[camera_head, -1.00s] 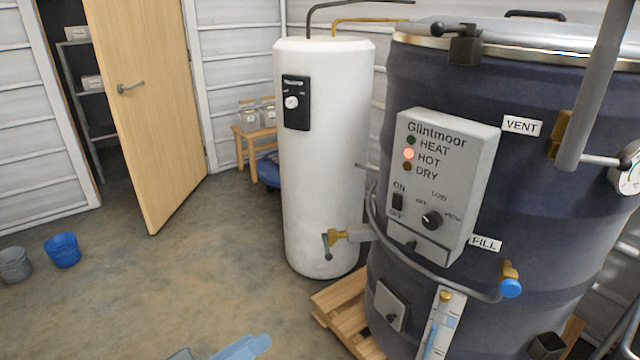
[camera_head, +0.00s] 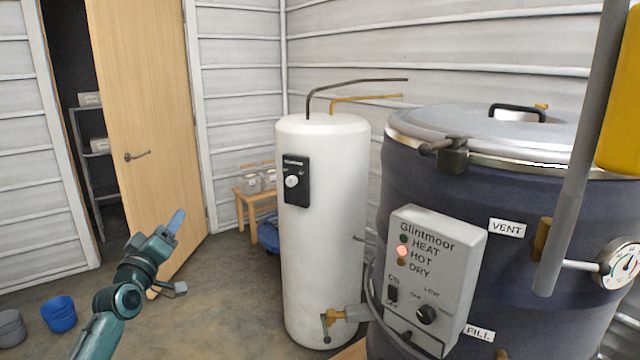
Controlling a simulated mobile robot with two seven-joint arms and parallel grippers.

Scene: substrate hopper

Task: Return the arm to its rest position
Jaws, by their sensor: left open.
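My left arm, teal, comes in from the bottom left, and its left gripper (camera_head: 175,222) points up and away in front of the wooden door. Its light blue fingers are open, and I see nothing held between them. It is in free air, well left of the white tank and the dark drum. My right gripper is not in view.
The dark blue drum (camera_head: 445,165), with its grey control box (camera_head: 455,235), fills the right side. A white tank (camera_head: 330,240) stands beside it. A door (camera_head: 150,110) stands ajar behind my arm. A blue bucket (camera_head: 59,314) and a grey bucket (camera_head: 10,328) sit lower left.

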